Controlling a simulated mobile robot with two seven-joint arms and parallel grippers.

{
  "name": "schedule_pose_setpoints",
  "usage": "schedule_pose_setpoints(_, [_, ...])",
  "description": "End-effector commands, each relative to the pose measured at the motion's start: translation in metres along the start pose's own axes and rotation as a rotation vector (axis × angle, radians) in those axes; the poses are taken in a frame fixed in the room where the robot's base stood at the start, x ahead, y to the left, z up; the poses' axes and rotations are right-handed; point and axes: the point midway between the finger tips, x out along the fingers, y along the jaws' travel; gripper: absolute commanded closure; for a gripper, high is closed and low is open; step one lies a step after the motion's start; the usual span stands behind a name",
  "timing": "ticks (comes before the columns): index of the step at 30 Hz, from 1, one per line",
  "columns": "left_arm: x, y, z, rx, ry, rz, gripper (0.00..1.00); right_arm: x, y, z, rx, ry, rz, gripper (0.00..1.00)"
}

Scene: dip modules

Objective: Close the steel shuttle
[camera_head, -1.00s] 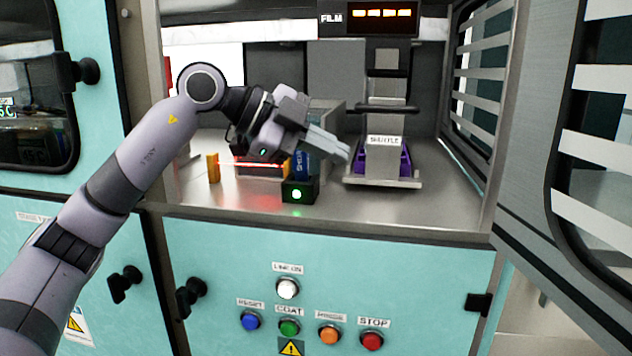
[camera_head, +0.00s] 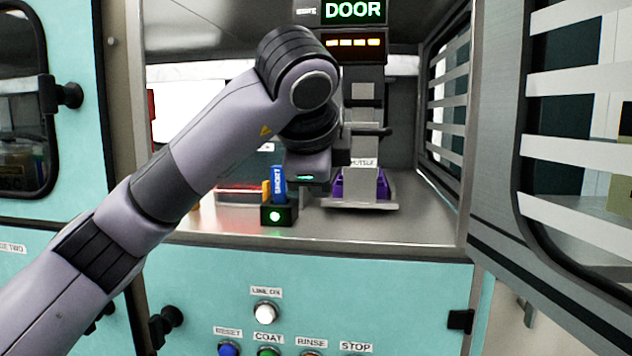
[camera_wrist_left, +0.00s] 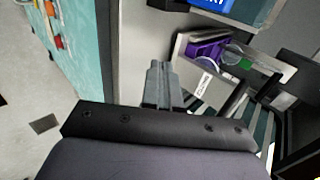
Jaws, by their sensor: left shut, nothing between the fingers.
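The steel shuttle (camera_head: 366,186) stands on the cabinet's metal floor, right of centre, with purple parts (camera_head: 383,186) at its sides and a label on its front. A dark crossbar shows above it, partly behind my arm. In the left wrist view the shuttle's purple insert (camera_wrist_left: 203,48) and label (camera_wrist_left: 203,83) show beyond my fingers. My left gripper (camera_wrist_left: 158,70) is shut and empty, apart from the shuttle in that view. In the head view the left wrist covers the shuttle's left upper part and its fingers are hidden. My right gripper is not in view.
A blue module (camera_head: 279,183) stands in a black holder (camera_head: 278,213) with a green light, left of the shuttle. A slatted door (camera_head: 500,120) stands open at the right. Buttons (camera_head: 265,312) line the panel below. A sign above reads DOOR.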

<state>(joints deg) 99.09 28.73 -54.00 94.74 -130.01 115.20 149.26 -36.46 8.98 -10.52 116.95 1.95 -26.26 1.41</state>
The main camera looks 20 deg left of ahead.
Motion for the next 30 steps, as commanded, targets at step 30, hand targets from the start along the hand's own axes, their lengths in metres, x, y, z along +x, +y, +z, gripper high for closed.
schedule_pose_setpoints(30, [0.106,-0.027,0.0,0.002,0.002,0.002,1.0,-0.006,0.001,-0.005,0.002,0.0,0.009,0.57])
